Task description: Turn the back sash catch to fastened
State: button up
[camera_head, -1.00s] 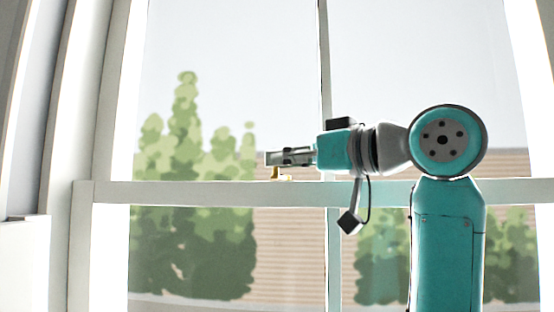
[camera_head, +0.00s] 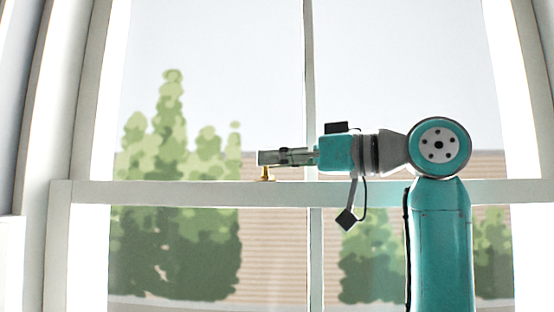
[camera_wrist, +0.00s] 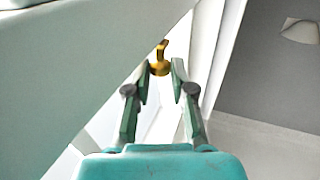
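A small brass sash catch (camera_head: 267,174) stands on the window's white meeting rail (camera_head: 200,194), left of the middle upright bar. In the wrist view the catch (camera_wrist: 160,60) is a hooked gold piece just beyond the fingertips, roughly in line with the gap between them. My gripper (camera_head: 262,157) lies level above the rail, its fingers over the catch in the head view. In the wrist view my gripper (camera_wrist: 163,70) is open, with a clear gap between the fingers and nothing held. I cannot tell whether a finger touches the catch. The gripper partly hides the catch's top in the head view.
The window glass (camera_head: 400,70) lies behind my arm, with painted-looking trees (camera_head: 180,230) and a brick-like wall outside. A white window frame (camera_head: 50,130) borders it at left. A pale fixture (camera_wrist: 301,30) shows on a grey surface at the wrist view's upper right.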

jog(key=o, duration=0.3)
jog(key=v, duration=1.2)
dwell(0.4)
